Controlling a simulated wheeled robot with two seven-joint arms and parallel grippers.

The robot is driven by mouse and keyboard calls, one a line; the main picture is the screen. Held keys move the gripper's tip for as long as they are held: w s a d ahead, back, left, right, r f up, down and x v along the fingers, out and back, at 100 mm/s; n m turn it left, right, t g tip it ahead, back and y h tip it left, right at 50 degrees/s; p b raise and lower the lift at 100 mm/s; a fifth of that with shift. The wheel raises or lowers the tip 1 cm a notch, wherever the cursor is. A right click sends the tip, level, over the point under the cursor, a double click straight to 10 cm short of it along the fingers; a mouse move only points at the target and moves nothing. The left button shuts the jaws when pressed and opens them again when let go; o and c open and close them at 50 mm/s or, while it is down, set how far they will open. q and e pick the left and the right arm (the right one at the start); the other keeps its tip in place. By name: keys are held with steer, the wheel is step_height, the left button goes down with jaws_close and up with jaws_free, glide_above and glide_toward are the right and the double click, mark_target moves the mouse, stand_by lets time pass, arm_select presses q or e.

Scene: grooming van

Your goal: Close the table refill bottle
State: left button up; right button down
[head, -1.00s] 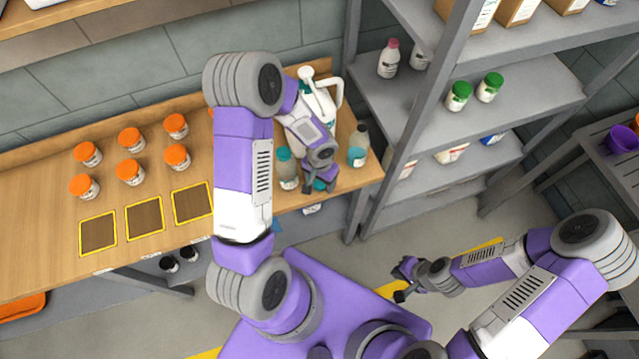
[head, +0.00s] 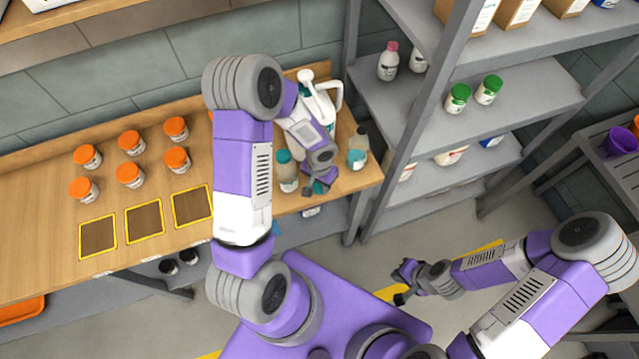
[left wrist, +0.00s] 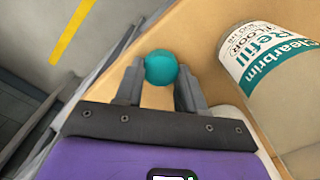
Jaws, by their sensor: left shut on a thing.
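My left gripper (head: 319,186) is shut on a small round teal cap (left wrist: 161,68), held between its fingertips near the table's front edge. A white bottle (left wrist: 262,75) with a teal and white "Refill" label stands to the right of the cap in the left wrist view, apart from it; its top is out of that frame. In the head view a bottle with a teal top (head: 286,172) stands left of this gripper and a bottle with a teal label (head: 358,155) stands to its right. I cannot tell which is the labelled one. My right gripper (head: 402,283) hangs empty over the floor, seemingly open.
A white jug (head: 318,100) stands behind my left wrist. Several orange-lidded jars (head: 130,173) and yellow-framed squares (head: 144,219) are on the table (head: 40,235) at left. A grey shelf unit (head: 430,105) rises close on the right.

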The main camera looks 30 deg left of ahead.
mark_target(321, 189)
arm_select(q)
steer(key=shift+s+d+r, duration=0.1)
steer(key=shift+d+r, duration=0.05)
steer(key=shift+r, duration=0.2)
steer(key=r, duration=0.6)
steer(key=shift+s+d+r, duration=0.2)
steer(key=shift+s+d, duration=0.05)
steer(key=shift+d, duration=0.05)
steer(key=s+d+b, duration=0.7)
steer(key=s+d, duration=0.5)
steer(key=d, duration=0.2)
steer(key=shift+s+d+b, duration=0.15)
steer(key=shift+b, duration=0.15)
steer(key=shift+f, duration=0.1)
steer(key=shift+n, duration=0.3)
steer(key=w+a+f, duration=0.1)
steer(key=w+a, duration=0.2)
steer(key=w, duration=0.2)
steer(key=w+a+f, duration=0.2)
steer(key=w+a, duration=0.1)
steer(key=w, duration=0.2)
steer(key=w+a+f, duration=0.2)
steer(key=w+a, duration=0.2)
steer(key=w, duration=0.1)
steer(key=shift+w, duration=0.25)
